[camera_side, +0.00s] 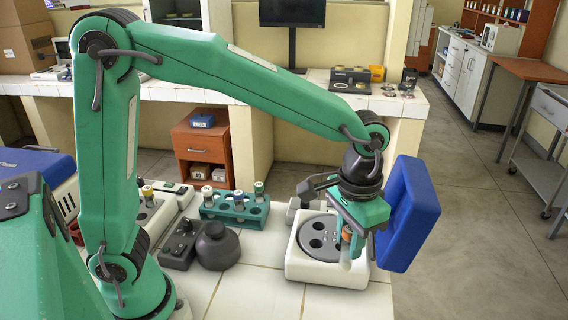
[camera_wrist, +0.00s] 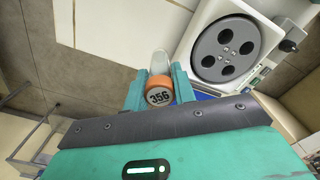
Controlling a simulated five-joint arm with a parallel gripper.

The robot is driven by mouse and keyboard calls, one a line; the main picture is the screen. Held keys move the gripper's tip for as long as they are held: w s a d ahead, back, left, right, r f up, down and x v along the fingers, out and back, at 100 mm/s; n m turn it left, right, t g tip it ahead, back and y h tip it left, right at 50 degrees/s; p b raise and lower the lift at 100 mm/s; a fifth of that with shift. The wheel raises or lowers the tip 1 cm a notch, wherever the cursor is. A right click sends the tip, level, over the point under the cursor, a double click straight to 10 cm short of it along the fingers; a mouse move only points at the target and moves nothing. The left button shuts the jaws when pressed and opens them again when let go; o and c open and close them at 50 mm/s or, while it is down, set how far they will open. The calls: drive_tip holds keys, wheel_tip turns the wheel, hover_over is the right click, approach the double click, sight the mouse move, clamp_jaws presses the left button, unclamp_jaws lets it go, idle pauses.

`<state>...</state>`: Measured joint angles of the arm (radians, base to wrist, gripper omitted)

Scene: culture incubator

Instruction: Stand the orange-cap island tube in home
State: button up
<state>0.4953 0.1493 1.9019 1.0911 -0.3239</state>
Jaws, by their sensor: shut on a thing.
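My gripper (camera_side: 349,232) is shut on the orange-cap tube (camera_side: 346,252), just below my wrist. In the side view the tube hangs roughly upright at the right front of the white round-rotor device (camera_side: 300,268), partly hidden by my jaws. In the wrist view my gripper (camera_wrist: 159,86) has a finger on each side of the orange cap (camera_wrist: 159,90), which is marked 356. The clear tube body (camera_wrist: 160,62) points away from the camera. The device's grey rotor (camera_wrist: 226,48) shows several dark holes, apparently empty. Which place is home, I cannot tell.
The device's blue lid (camera_side: 408,215) stands open close to my wrist. A teal rack (camera_side: 235,212) with several tubes stands left of the device. A dark rounded vessel (camera_side: 217,247) and a black block (camera_side: 180,245) stand nearer my base. The tiled front area is clear.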

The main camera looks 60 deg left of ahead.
idle(0.4)
drive_tip(key=shift+w+a, duration=0.3)
drive_tip(key=shift+a, duration=0.25)
drive_tip(key=w+a+f+n, duration=0.15)
drive_tip(key=a+n, duration=0.75)
drive_tip(key=a, duration=2.3)
drive_tip(key=s+a+n, duration=0.3)
drive_tip(key=s+a, duration=0.2)
drive_tip(key=a, duration=0.5)
drive_tip(key=shift+s, duration=0.3)
drive_tip(key=shift+a+f, duration=0.1)
drive_tip(key=shift+f, duration=2.8)
drive_tip(key=shift+f, duration=0.5)
